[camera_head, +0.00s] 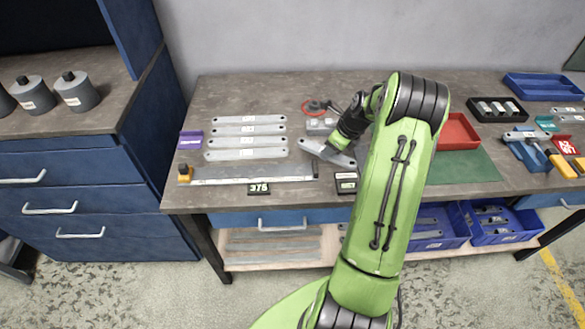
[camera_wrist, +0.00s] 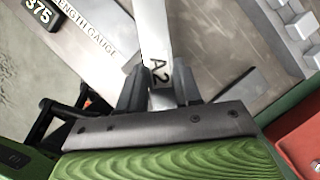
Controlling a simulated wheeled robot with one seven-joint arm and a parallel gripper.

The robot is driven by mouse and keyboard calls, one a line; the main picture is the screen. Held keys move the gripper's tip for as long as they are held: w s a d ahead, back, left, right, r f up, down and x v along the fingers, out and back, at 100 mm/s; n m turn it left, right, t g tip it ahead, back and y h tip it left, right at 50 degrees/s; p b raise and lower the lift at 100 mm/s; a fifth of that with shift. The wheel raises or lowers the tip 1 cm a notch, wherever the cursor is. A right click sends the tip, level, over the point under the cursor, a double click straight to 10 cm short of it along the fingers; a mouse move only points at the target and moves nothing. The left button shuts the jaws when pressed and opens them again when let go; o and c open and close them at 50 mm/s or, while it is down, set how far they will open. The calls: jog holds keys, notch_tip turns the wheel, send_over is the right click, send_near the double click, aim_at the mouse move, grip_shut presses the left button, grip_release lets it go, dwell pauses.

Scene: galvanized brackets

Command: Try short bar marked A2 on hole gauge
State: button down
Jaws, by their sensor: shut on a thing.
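My gripper (camera_head: 337,146) is shut on a short grey bar (camera_head: 313,148) above the workbench. The bar's far end runs out of that view. A grey block (camera_head: 318,126) lies just behind the bar; I cannot tell whether it is the hole gauge. A length gauge (camera_head: 235,174) with a display reading 375 (camera_head: 259,188) lies to the left, and its lettering shows in the wrist view (camera_wrist: 88,28).
Several long grey bars (camera_head: 247,130) lie at the left of the bench (camera_head: 225,95). A second small display (camera_head: 346,183) stands at the front edge. A red tray (camera_head: 459,131) and a green mat (camera_head: 465,169) lie right of my arm. A black tray (camera_head: 497,109) is farther right.

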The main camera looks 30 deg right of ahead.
jog(key=s+d+r+m+h+b, duration=0.1)
jog(key=s+d+m+h, duration=0.15)
jog(key=d+m, duration=0.25)
jog(key=s+d+r+m+h+b, duration=0.1)
jog(key=s+d+r+m+h, duration=0.1)
jog(key=s+d+m, duration=0.3)
jog(key=m+b, duration=0.1)
jog(key=b, duration=0.3)
send_over(364, 161)
jog(key=s, duration=0.1)
jog(key=shift+s+a+f, duration=0.1)
jog(key=shift+a+f, duration=0.1)
jog(key=shift+f, duration=1)
jog(key=shift+s+a+f, duration=0.1)
jog(key=shift+a+f, duration=0.1)
jog(key=shift+f, duration=1)
jog(key=shift+f+p, duration=0.1)
jog(key=shift+p, duration=0.2)
jog(key=shift+f+y, duration=0.25)
jog(key=shift+f, duration=0.1)
jog(key=shift+f+b, duration=0.95)
jog(key=shift+f, duration=0.1)
jog(key=c, duration=0.7)
grip_release()
